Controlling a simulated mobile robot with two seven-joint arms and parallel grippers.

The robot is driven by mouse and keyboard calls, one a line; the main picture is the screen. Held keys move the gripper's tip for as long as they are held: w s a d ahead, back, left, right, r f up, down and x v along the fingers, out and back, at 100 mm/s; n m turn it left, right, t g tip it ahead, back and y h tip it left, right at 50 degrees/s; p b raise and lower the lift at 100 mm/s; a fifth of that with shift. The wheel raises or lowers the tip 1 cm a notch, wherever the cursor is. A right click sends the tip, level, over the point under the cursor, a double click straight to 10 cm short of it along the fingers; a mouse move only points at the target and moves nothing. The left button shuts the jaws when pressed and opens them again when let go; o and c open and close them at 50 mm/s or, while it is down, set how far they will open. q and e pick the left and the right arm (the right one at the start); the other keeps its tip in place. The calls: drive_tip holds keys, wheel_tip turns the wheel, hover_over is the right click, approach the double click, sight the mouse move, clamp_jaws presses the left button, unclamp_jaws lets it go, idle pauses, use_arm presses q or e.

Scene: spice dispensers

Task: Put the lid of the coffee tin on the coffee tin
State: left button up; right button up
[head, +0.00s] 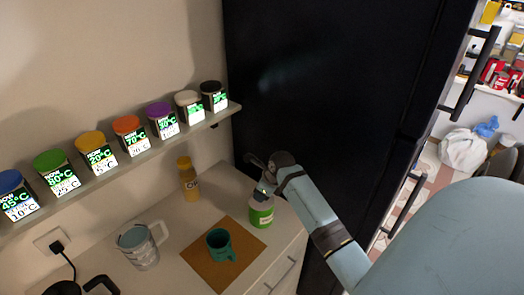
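A green and white tin (261,213) stands upright at the right end of the counter, near the dark cabinet. Its label is too small to read, so I cannot tell whether it is the coffee tin. My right gripper (261,175) is just above and at this tin, and covers part of its top. Whether it touches the tin, or holds a lid, I cannot tell. No loose lid is clearly visible. My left gripper is not in view.
A teal mug (220,244) stands on an orange-brown mat (236,270). Several dispensers with coloured lids line the wall shelf (150,153). A tall dark cabinet (320,80) bounds the counter's right.

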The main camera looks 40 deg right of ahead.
drive_tip(key=shift+f, duration=0.15)
drive_tip(key=o, duration=0.9)
drive_tip(key=b+v, duration=0.1)
drive_tip(key=v, duration=1.1)
drive_tip(key=s+a+f+n+t, duration=0.1)
drive_tip(key=s+a+f+n, duration=0.2)
drive_tip(key=a+f+n, duration=0.3)
drive_tip(key=s+a+f+n+t, duration=0.2)
drive_tip(key=a+f+n, duration=0.4)
drive_tip(key=n, duration=0.5)
drive_tip(key=s+a+f+n+t, duration=0.1)
drive_tip(key=s+a+f+n, duration=0.4)
drive_tip(key=n, duration=0.4)
drive_tip(key=shift+a+f+t, duration=0.4)
drive_tip(key=shift+a+f, duration=0.15)
drive_tip(key=s+a+n, duration=0.2)
drive_tip(key=a+n, duration=0.1)
drive_tip(key=s+a+n+t+y, duration=0.1)
drive_tip(key=s+a+n, duration=0.1)
drive_tip(key=s+n, duration=0.1)
drive_tip(key=s+a+f+n, duration=0.1)
drive_tip(key=s+a+n, duration=0.1)
drive_tip(key=a+n, duration=0.1)
drive_tip(key=shift+s+a+t+y, duration=0.15)
drive_tip(key=shift+a+t+y, duration=0.15)
drive_tip(key=shift+a+t, duration=0.1)
